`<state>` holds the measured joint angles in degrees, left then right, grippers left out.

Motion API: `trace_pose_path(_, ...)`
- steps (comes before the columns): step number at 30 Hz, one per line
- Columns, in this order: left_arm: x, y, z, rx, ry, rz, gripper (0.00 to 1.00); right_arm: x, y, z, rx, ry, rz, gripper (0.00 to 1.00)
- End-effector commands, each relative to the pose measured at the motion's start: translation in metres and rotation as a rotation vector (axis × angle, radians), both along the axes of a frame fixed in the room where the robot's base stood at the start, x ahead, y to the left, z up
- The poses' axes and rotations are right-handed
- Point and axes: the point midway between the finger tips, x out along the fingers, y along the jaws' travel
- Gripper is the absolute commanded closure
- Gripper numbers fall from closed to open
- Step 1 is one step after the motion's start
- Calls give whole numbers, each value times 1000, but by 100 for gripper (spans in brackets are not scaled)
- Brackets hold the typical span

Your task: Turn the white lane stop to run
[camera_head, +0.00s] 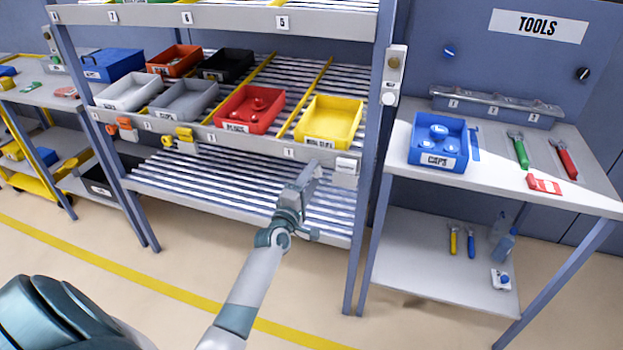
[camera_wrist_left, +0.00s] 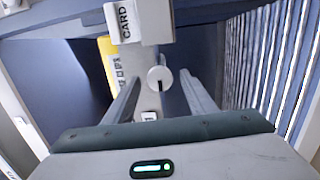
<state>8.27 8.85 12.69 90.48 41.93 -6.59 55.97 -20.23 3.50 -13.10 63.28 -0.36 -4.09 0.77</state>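The white lane stop (camera_wrist_left: 159,79) shows in the left wrist view as a round white knob with a dark slot, on the pale front rail (camera_wrist_left: 138,60). Small lettering is on the rail beside it, too small to read surely. My left gripper (camera_head: 308,179) is at the rail's right end in the head view, below the yellow bin, and hides the knob there. In the left wrist view its fingers are spread, one on each side of the knob, with gaps showing. I cannot tell how far along the fingers the knob sits. My right gripper is not in view.
A white card holder (camera_head: 346,167) sits on the rail just right of the gripper. The yellow bin (camera_head: 331,122) and red bin (camera_head: 249,109) stand on the rollers above. Orange (camera_head: 125,128) and yellow (camera_head: 184,141) fittings are farther left. A blue caps bin (camera_head: 437,142) stands on the bench at right.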

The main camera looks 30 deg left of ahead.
Motion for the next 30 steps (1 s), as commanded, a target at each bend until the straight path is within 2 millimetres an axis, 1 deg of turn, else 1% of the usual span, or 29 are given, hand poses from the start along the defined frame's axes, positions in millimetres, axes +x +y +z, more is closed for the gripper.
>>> trace_pose_path(11,-2,-1,0,2,0,-1,50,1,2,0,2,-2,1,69)
trace_pose_path(16,-14,-3,-3,1,2,-2,50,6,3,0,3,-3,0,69)
trace_pose_path(20,-32,-5,-4,2,1,0,50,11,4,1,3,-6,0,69)
trace_pose_path(25,-63,-10,-8,2,2,-1,50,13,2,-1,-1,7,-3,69)
trace_pose_path(30,-97,-15,-11,2,2,0,50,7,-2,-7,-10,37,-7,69)
